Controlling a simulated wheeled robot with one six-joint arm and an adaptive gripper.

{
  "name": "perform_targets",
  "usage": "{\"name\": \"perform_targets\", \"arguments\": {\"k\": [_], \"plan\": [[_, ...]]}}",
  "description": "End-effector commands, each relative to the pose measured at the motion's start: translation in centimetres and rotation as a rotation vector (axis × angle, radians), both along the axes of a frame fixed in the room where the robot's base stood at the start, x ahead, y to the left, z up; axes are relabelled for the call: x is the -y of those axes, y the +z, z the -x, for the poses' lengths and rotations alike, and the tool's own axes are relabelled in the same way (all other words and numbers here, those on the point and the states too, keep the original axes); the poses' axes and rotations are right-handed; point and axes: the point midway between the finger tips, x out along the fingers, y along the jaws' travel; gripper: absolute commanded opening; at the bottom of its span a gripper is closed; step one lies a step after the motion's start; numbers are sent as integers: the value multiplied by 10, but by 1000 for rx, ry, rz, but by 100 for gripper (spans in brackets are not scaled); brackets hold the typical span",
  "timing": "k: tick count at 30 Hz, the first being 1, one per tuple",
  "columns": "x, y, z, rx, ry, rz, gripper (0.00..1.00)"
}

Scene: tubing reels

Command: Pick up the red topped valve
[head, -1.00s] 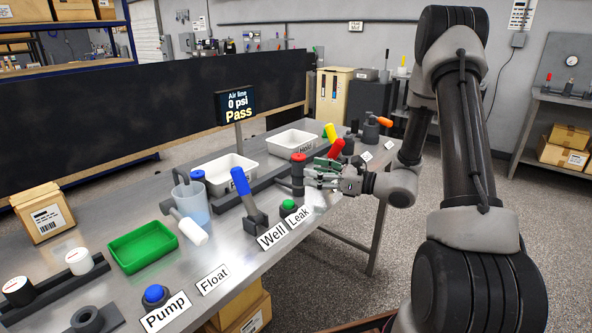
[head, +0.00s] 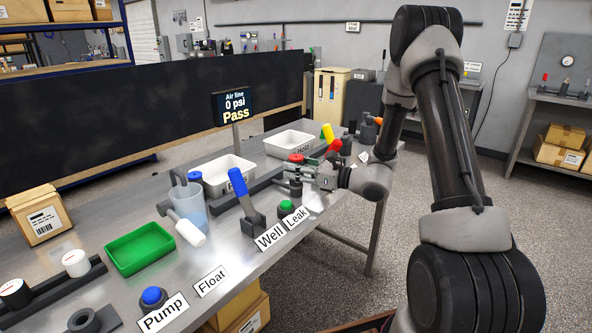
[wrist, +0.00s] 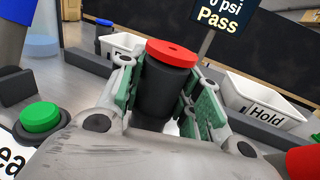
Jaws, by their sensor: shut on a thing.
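The red topped valve (wrist: 165,85) is a dark grey cylinder with a red disc on top. In the wrist view it stands upright between the green pads of my gripper (wrist: 160,95), one pad against each side. In the head view the valve's red top (head: 297,158) shows just above my gripper (head: 304,176), and its lower part is partly hidden by the fingers. My gripper is shut on the valve. I cannot tell from these views whether its base is clear of the support.
A green button (head: 287,207) and a blue-handled lever (head: 240,192) stand to the left. A red-handled lever (head: 335,146) and a yellow-handled one (head: 328,133) stand close to the right. White bins (head: 290,143) and the display (head: 236,107) are behind.

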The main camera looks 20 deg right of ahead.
Motion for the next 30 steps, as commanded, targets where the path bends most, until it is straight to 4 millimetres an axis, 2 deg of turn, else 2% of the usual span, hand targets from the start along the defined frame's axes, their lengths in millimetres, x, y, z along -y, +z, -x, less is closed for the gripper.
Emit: {"name": "perform_targets", "arguments": {"k": [1, 2, 11, 17, 24, 30], "plan": [[0, 0, 0, 0, 0, 0, 8], [0, 0, 0, 0, 0, 0, 4], [0, 7, 0, 3, 0, 1, 4], [0, 34, 0, 5, 0, 2, 4], [0, 79, 0, 5, 0, 2, 4], [0, 99, 0, 2, 0, 1, 4]]}}
